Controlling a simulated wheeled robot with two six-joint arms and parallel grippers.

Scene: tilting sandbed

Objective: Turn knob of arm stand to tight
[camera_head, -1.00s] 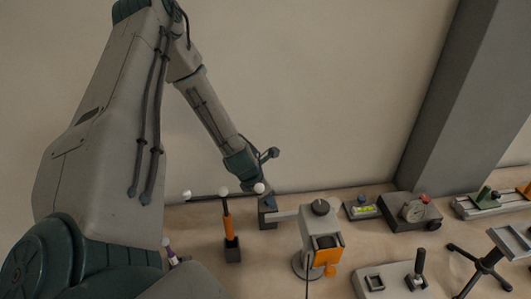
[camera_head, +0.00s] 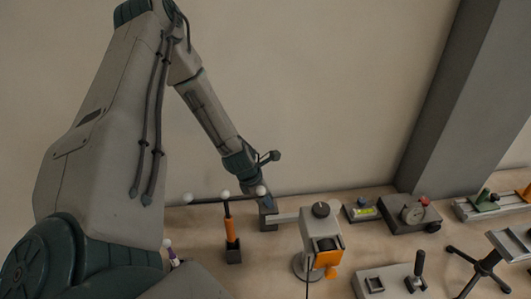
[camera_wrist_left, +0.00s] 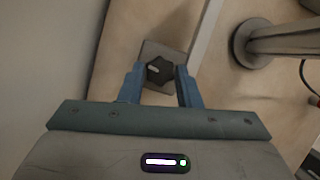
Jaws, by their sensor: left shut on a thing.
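The arm stand has a dark block-like post (camera_head: 268,220) at the back of the bench. A pale arm runs from it to the right, to a grey and orange head. The knob (camera_wrist_left: 160,72) is black and lobed, with a white mark, and sits over a square grey plate in the left wrist view. My left gripper (camera_wrist_left: 160,80) has its two blue fingers on either side of this knob and is shut on it. In the head view my left gripper (camera_head: 267,202) points down at the post's top, and the knob is hidden there. My right gripper is out of view.
A holder with white balls on a dark bar (camera_head: 225,194) stands close left of the post. The grey and orange head (camera_head: 325,245) is to the right. Further right are a gauge box (camera_head: 411,214), a lever plate (camera_head: 392,280) and a black tripod stand (camera_head: 484,268). The wall is behind.

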